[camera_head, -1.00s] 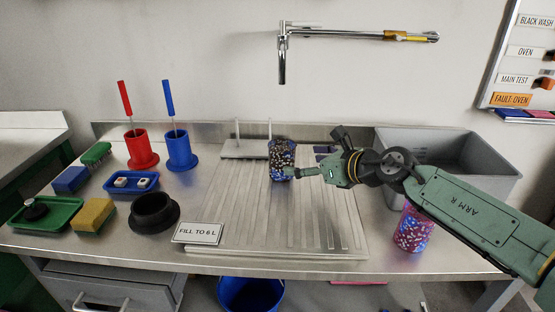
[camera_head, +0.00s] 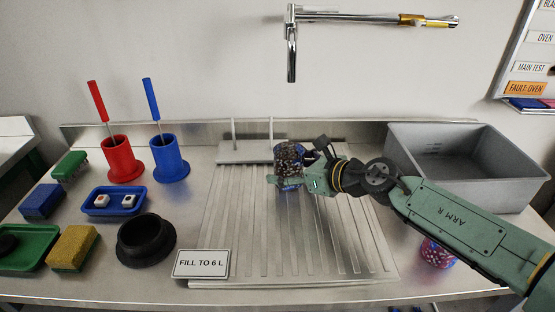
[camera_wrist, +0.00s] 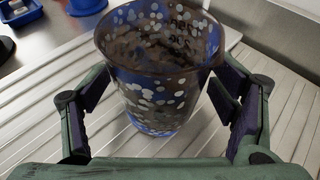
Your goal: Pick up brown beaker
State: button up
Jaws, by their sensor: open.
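The brown beaker (camera_head: 289,161) is a dark brown and blue cup with pale speckles, standing upright on the ribbed drainboard (camera_head: 235,245). In the wrist view the beaker (camera_wrist: 160,75) is open at the top and stands between my two fingers. My gripper (camera_head: 285,183) is open around the beaker, reaching in from the right. In the wrist view my gripper (camera_wrist: 163,100) has a finger on each side; the right finger looks very close to the beaker's wall, and I cannot tell whether it touches.
A red and blue speckled beaker (camera_head: 437,252) is partly hidden under my arm. A grey basin (camera_head: 467,195) stands at the right. Red (camera_head: 122,160) and blue (camera_head: 170,160) brush holders and a black ring (camera_head: 146,240) stand at the left. The tap (camera_head: 291,45) hangs above.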

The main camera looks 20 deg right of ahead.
jog(key=shift+w+a+f, duration=0.1)
jog(key=shift+w+a, duration=0.05)
jog(key=shift+c, duration=0.5)
jog(key=c, duration=1.4)
jog(key=shift+o, duration=0.2)
jog(key=shift+r, duration=0.2)
